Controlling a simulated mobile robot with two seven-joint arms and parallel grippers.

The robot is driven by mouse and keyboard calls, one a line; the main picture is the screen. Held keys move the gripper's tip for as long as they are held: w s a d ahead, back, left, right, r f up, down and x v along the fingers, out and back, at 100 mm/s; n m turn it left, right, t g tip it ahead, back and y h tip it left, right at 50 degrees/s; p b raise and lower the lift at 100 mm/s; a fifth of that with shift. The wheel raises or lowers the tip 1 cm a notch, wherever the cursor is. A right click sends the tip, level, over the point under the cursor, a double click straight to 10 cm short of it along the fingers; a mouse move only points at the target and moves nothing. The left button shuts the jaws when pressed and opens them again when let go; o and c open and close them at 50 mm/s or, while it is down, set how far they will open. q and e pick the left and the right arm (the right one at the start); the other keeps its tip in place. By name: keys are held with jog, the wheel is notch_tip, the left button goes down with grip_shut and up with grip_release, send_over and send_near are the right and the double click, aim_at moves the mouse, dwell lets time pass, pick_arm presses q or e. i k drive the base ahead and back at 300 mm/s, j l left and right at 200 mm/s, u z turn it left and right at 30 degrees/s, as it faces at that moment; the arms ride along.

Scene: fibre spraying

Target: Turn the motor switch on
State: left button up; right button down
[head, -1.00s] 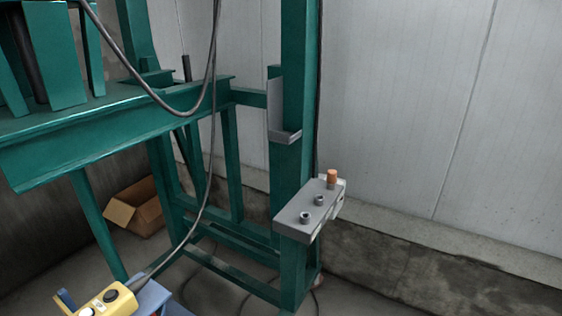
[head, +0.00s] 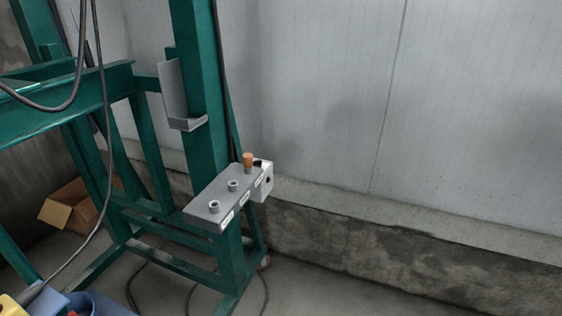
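A grey control box (head: 208,204) is fixed to the green upright post, left of the middle of the head view. Two round grey knobs and an orange knob (head: 248,161) stand on its top. The nearer grey knob (head: 214,206) and the middle one (head: 233,185) are in a row with the orange one. A white box with a dark part (head: 265,181) sits at its far right end. I cannot read the labels on its front, so which one is the motor switch is unclear. Neither of my grippers is in view.
The green steel frame (head: 207,90) fills the left side, with a grey bracket (head: 175,95) on its post. A cardboard box (head: 70,205) lies on the floor behind. Dark cables hang at the left and lie on the floor. The right side is open before the wall.

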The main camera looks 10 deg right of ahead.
aim_at(256, 163)
jog(key=l+z, duration=0.1)
jog(key=l+u, duration=0.1)
jog(key=u, duration=0.2)
jog(key=i+l+u, duration=0.1)
jog(key=u, duration=0.15)
jog(key=i+l+u, duration=0.15)
jog(key=l+u, duration=0.45)
jog(key=l, duration=0.25)
jog(key=i+l+u, duration=0.1)
jog(key=l, duration=0.5)
jog(key=i+l+u, duration=0.1)
jog(key=l, duration=0.5)
jog(key=i+l, duration=0.15)
jog(key=l, duration=0.45)
jog(key=u, duration=0.05)
